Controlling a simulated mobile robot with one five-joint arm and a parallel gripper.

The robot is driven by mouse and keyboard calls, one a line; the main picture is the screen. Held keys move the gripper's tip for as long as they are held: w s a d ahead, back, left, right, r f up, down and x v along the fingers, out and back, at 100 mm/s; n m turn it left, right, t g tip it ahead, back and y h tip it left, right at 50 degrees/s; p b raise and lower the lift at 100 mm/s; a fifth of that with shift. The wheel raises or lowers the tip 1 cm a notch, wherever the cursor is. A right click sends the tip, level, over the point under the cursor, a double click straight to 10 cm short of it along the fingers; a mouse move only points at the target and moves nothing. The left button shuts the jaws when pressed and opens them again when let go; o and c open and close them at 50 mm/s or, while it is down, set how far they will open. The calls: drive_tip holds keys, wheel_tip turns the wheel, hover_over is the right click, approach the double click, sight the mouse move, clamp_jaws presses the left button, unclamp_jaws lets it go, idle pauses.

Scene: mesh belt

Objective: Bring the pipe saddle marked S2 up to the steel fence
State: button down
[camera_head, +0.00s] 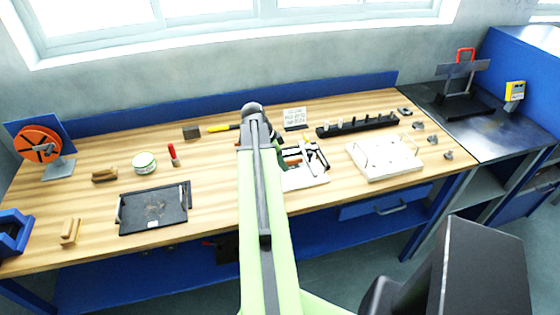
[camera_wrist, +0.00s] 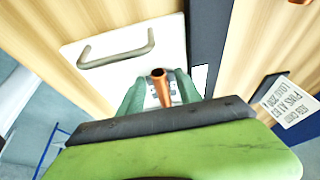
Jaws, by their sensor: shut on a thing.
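My gripper (camera_wrist: 160,92) has green fingers closed over a white plate (camera_wrist: 105,45) in the wrist view. A copper pipe end (camera_wrist: 158,76) stands up between the fingers, with a small pale piece by it. I cannot make out the S2 mark, and the fingers and wrist hide most of what is held. A dark straight bar (camera_wrist: 208,48), possibly the steel fence, runs along the plate's right edge, close to the right finger. In the head view my arm hides much of the gripper; the white plate (camera_head: 303,182) shows beside it.
A grey handle (camera_wrist: 115,52) rises from the plate. A job card (camera_head: 294,117) stands behind. A black pin rack (camera_head: 357,125), a white block (camera_head: 385,157) and several small grey pieces (camera_head: 432,139) are to the right. A black tray (camera_head: 153,208) lies left; the bench between is mostly clear.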

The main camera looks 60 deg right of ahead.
drive_tip(key=shift+s+d, duration=0.5)
idle(0.4)
drive_tip(key=c, duration=0.7)
unclamp_jaws()
drive_tip(key=shift+r, duration=0.15)
drive_tip(key=p+v, duration=1.6)
drive_tip(key=v, duration=0.1)
drive_tip(key=shift+w+a, duration=0.1)
drive_tip(key=shift+a, duration=0.05)
